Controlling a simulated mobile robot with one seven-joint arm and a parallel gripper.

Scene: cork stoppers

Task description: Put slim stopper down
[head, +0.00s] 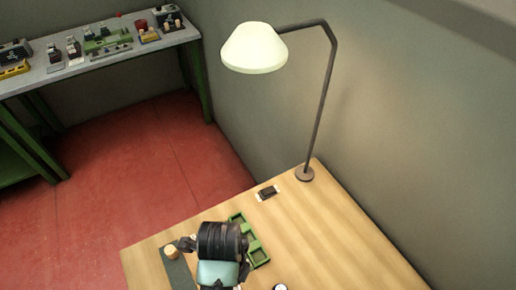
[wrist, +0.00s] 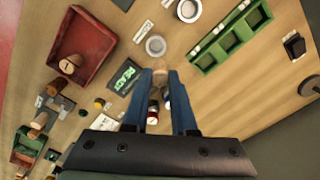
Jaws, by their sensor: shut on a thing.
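In the wrist view my gripper (wrist: 161,73) points down over the wooden table, its two blue fingers close together. It is shut on a small tan piece at the fingertips, which seems to be the slim stopper (wrist: 160,78); the fingers hide most of it. I cannot tell its height above the table. In the head view the dark wrist of my arm hides the fingers and what they hold. A cork stopper (wrist: 70,64) lies in a red tray (wrist: 104,38) at upper left of the wrist view. More corks (wrist: 40,121) show at the left.
A green tray (wrist: 207,60) with several compartments is at upper right in the wrist view. Round white dishes (wrist: 156,45) and a dark sign reading READY (wrist: 124,77) lie near the fingers. A lamp (head: 305,174) stands at the table's back edge. The table's right side is mostly clear.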

